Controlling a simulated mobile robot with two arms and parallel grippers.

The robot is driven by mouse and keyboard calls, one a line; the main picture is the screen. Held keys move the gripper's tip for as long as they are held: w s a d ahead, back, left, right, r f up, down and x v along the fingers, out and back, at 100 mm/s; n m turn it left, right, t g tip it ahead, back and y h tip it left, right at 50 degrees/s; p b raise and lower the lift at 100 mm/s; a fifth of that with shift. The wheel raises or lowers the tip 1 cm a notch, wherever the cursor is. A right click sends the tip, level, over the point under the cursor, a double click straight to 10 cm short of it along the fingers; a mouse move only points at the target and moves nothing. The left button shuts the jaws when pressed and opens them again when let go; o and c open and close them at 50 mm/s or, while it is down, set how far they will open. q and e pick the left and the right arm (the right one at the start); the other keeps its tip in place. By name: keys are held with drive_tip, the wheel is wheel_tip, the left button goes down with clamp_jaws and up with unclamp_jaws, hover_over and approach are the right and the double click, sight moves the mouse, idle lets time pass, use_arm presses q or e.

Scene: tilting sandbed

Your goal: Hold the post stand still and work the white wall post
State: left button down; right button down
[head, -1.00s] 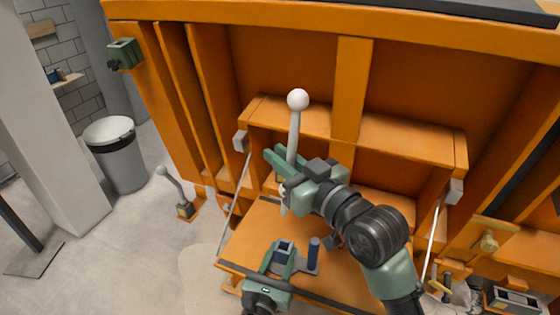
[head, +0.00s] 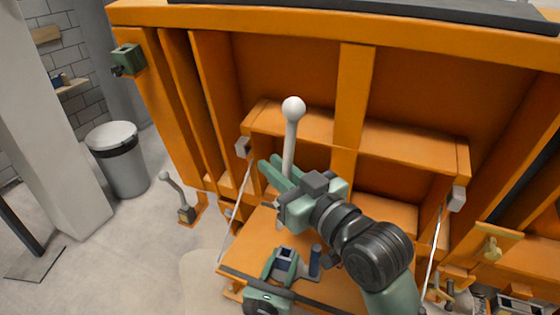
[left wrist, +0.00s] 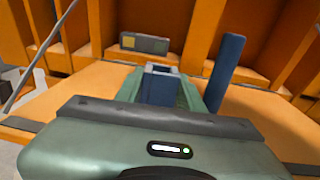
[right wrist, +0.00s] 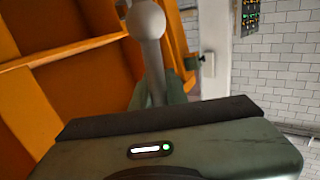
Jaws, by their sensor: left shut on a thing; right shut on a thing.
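The white wall post (head: 289,155), a pale rod with a round ball (head: 293,109) on top, stands in front of the orange wall. My right gripper (head: 278,178) is shut on its shaft below the ball. The ball and upper shaft (right wrist: 150,40) also show in the right wrist view; the post's foot is hidden. The post stand has a square hollow blue-grey block (left wrist: 161,85) and a dark blue round peg (left wrist: 225,72) beside it. My left gripper (head: 284,262) is shut on the block, with the peg to its right. The block also shows in the head view (head: 287,255).
The stand sits on an orange fold-down shelf (head: 250,240) held by thin rods at both sides. A smaller white-knobbed lever (head: 176,190) and a grey bin (head: 119,165) stand left. A green block (head: 126,60) is on the wall's left edge.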

drive_tip(key=shift+s+a+r, duration=0.1)
drive_tip(key=shift+s+a, duration=0.15)
drive_tip(key=shift+s, duration=0.5)
drive_tip(key=shift+s+a+f, duration=0.1)
drive_tip(key=shift+s+a, duration=0.2)
drive_tip(key=shift+s, duration=0.5)
drive_tip(key=shift+s+a+r, duration=0.1)
drive_tip(key=shift+s+a, duration=0.15)
drive_tip(key=shift+s, duration=0.5)
use_arm(q)
drive_tip(key=c, duration=0.8)
unclamp_jaws()
drive_tip(key=shift+s, duration=0.1)
